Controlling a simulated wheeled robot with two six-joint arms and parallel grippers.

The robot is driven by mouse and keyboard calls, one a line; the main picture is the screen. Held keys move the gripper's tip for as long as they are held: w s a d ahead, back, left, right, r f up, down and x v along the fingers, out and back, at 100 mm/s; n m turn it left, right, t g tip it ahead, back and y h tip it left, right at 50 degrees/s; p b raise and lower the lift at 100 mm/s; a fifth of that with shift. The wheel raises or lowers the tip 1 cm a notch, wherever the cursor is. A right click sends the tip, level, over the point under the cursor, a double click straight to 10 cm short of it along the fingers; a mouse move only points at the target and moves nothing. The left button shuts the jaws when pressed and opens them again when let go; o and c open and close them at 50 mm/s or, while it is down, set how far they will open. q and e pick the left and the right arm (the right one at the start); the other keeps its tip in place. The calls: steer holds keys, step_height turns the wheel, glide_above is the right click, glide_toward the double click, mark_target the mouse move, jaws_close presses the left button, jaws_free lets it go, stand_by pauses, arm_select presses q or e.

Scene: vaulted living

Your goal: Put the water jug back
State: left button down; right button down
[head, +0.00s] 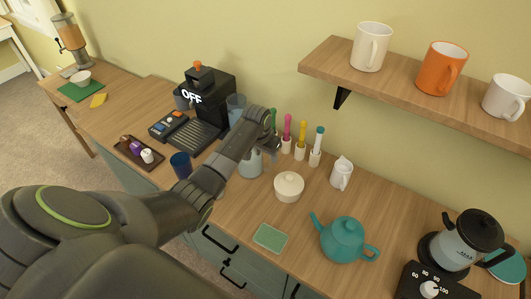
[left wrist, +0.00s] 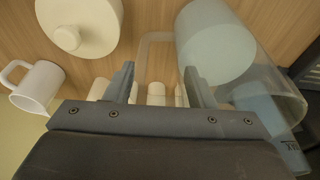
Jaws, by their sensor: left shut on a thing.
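The water jug (head: 250,163) is a clear, bluish vessel, partly hidden by my left arm in the head view. In the left wrist view the jug (left wrist: 215,42) shows its water, its clear wall and a square pale handle. My left gripper (head: 270,147) is at the jug's handle side. In the left wrist view my left gripper's fingers (left wrist: 160,85) are on either side of the handle, shut on it. I cannot tell whether the jug's base touches the counter. My right gripper is not in view.
A black coffee machine (head: 205,105) and a blue clear tank (head: 236,108) stand behind left. A dark blue cup (head: 181,165), lidded white bowl (head: 289,186), small white pitcher (head: 342,173) and teal teapot (head: 343,239) stand nearby. Upright utensils (head: 301,145) line the wall; a shelf (head: 400,85) overhangs right.

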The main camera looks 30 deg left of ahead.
arm_select(q)
steer(key=shift+w, duration=0.1)
steer(key=c, duration=0.6)
jaws_free()
steer(key=shift+c, duration=0.2)
steer(key=shift+r, duration=0.1)
steer(key=b+v, duration=0.1)
steer(key=v, duration=1.1)
